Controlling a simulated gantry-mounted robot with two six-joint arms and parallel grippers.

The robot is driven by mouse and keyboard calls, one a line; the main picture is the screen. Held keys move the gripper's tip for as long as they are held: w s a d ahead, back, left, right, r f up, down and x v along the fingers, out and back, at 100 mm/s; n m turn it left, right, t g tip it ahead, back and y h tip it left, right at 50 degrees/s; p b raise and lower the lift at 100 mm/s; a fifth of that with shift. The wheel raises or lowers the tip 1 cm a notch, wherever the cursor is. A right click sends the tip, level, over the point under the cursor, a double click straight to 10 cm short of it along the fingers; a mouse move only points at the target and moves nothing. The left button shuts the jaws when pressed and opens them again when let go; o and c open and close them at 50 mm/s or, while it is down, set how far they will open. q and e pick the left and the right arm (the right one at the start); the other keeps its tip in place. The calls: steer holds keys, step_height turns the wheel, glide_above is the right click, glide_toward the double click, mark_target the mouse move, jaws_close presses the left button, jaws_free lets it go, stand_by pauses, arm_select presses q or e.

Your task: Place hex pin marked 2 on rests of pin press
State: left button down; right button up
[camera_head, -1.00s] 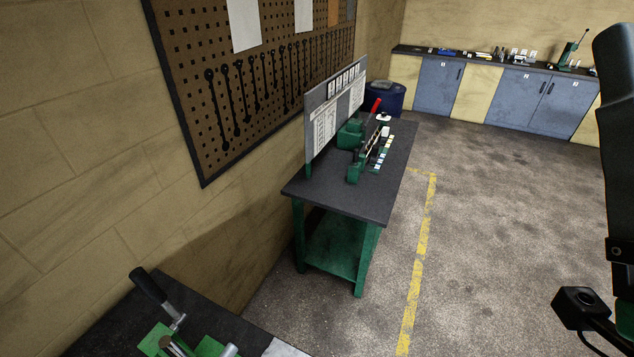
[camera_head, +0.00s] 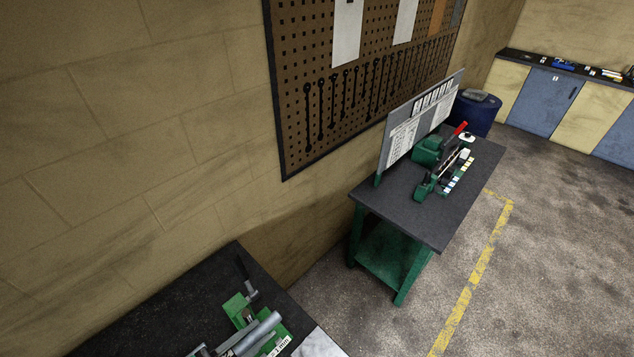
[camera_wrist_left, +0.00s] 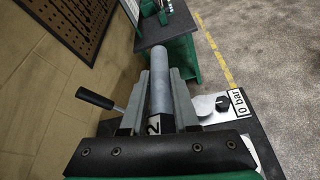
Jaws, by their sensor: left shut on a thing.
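The hex pin marked 2 (camera_wrist_left: 163,80) is a long grey cylinder in the left wrist view. A white label with a 2 shows at its near end. My left gripper (camera_wrist_left: 161,72) is shut on it, with a grey finger on each side. In the head view the grey pin (camera_head: 260,331) shows at the bottom, over a green device on the near bench. This device, seemingly the pin press (camera_head: 238,305), has a black-handled lever (camera_head: 243,267). Its rests are hidden or too small to tell. My right gripper is not in view.
The near bench (camera_head: 165,310) has a dark top against the wall. A "0 bar" label (camera_wrist_left: 238,102) shows at the press. A second green-legged bench (camera_head: 395,205) carries a green machine and a sign board. Open floor (camera_head: 540,275) lies right of it.

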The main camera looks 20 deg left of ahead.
arm_select(q)
steer(key=shift+r, duration=0.1)
steer(key=shift+w+a+r, duration=0.15)
steer(key=shift+r, duration=0.15)
steer(key=shift+w+a+r+m, duration=0.2)
steer(key=shift+w+r+m, duration=0.1)
steer(key=shift+r, duration=0.2)
steer(key=shift+s+a+f+b, duration=0.1)
steer(key=shift+a+f+b, duration=0.05)
steer(key=shift+f+b, duration=0.5)
steer(key=s+f+b, duration=0.3)
steer(key=f+b, duration=0.5)
steer(key=f, duration=0.3)
steer(key=s+d+f+m+y+b, duration=0.1)
steer(key=s+f+b, duration=0.3)
steer(key=f+b, duration=0.4)
step_height(320, 180, down, 3)
steer(key=shift+d+f+t, duration=0.2)
steer(key=shift+d+t, duration=0.05)
steer(key=shift+t, duration=0.15)
